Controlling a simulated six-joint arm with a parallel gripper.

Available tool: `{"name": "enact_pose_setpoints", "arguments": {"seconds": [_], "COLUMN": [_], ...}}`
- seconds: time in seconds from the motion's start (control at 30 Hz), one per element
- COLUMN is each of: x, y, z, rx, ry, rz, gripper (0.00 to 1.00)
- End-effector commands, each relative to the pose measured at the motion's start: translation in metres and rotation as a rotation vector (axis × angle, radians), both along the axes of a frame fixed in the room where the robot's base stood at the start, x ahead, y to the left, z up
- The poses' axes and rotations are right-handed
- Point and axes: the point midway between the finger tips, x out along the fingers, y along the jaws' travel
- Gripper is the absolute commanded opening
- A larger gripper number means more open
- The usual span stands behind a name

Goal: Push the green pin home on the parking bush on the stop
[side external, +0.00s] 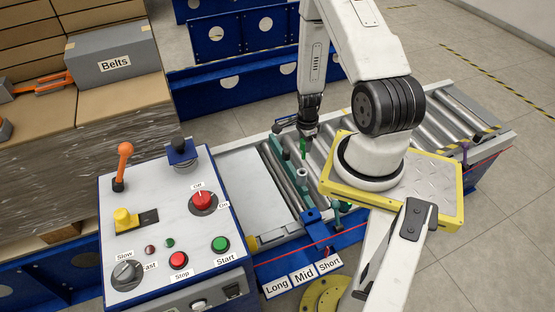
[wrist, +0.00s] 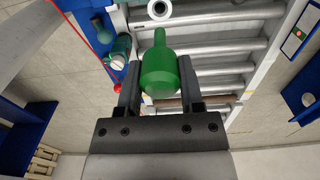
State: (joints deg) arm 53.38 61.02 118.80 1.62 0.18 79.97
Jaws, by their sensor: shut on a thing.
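My gripper (side external: 309,130) hangs over the roller conveyor, fingers pointing down. It is shut on the green pin (side external: 303,149), whose lower end shows below the fingers. In the wrist view the pin (wrist: 159,75) sits between the two fingers, with its thick head near the palm and its narrow end pointing away. A white ring with a dark hole (wrist: 159,11) lies just beyond the narrow end and looks like the parking bush. The pin's tip appears apart from it.
Conveyor rollers (side external: 455,112) extend to the right. A control panel (side external: 172,225) with a lever and buttons stands at the left. A blue clamp-like part (side external: 312,220) sits at the near conveyor edge, above the Long, Mid and Short labels (side external: 303,275). My yellow-edged base plate stands close by.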

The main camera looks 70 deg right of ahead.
Motion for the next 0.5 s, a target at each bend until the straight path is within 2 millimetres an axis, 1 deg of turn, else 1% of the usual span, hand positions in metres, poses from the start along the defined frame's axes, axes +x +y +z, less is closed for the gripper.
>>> {"name": "enact_pose_setpoints", "arguments": {"seconds": [0.17, 0.5], "x": [0.000, 0.000], "y": [0.000, 0.000], "z": [-0.005, -0.027], "rx": [0.001, 0.001], "ry": [0.001, 0.001], "rz": [-0.001, 0.000], "gripper": [0.00, 0.00]}}
